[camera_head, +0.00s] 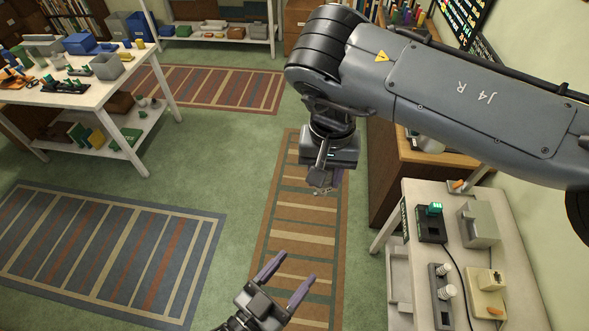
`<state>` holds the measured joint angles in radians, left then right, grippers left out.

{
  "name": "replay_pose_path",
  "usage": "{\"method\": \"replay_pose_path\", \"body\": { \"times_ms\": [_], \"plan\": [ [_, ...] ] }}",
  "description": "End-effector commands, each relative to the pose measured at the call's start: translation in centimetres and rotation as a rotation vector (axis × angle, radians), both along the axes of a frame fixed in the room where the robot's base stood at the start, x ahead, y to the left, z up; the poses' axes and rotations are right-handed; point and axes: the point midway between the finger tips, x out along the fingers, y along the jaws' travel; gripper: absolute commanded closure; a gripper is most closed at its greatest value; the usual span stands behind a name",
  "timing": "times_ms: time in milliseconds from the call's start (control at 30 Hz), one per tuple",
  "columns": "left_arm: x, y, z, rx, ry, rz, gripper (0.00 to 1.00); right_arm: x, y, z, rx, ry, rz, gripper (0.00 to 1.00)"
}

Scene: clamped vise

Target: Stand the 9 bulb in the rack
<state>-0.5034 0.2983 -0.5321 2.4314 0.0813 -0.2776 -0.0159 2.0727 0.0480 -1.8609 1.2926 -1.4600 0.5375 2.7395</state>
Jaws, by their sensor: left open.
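On the white table at the right, a dark grey holder that looks like the rack (441,315) carries two pale bulbs, a farther bulb (443,269) and a nearer bulb (447,291). No number is readable on either bulb, so I cannot tell which is the 9 bulb. My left gripper (299,264) is at the bottom centre over the striped runner, its two fingers spread and empty, well left of the table. My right gripper (325,186) hangs below its wrist over the runner; its fingers are too small and overlapped to judge.
The white table (515,245) also holds a black device with a green display (434,211), a grey block (479,224) and a beige unit (487,291). A cluttered white workbench (103,92) stands far left. The floor between is clear. My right arm crosses the upper right.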

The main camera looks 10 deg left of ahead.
Motion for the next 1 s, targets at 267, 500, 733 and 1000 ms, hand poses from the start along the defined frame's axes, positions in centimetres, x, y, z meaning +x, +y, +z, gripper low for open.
{"method": "replay_pose_path", "body": {
  "times_ms": [267,500,733,1000],
  "plan": [
    [-2.8,-4.3,-0.1,-0.239,0.038,-0.199,0.34,0.0,0.0,0.0,0.0,0.0,0.0,1.0],
    [-7.5,-9.5,-4.7,-0.366,0.167,-0.65,0.34,0.0,0.0,0.0,0.0,0.0,0.001,1.0],
    [-6.8,-8.3,-7.6,-0.313,0.306,-0.989,0.34,0.0,0.0,0.0,0.0,0.0,0.001,1.0],
    [-0.8,-2.9,-6.9,-0.144,0.421,-1.156,0.34,0.0,0.0,0.0,0.0,0.0,0.001,1.0]
  ]
}}
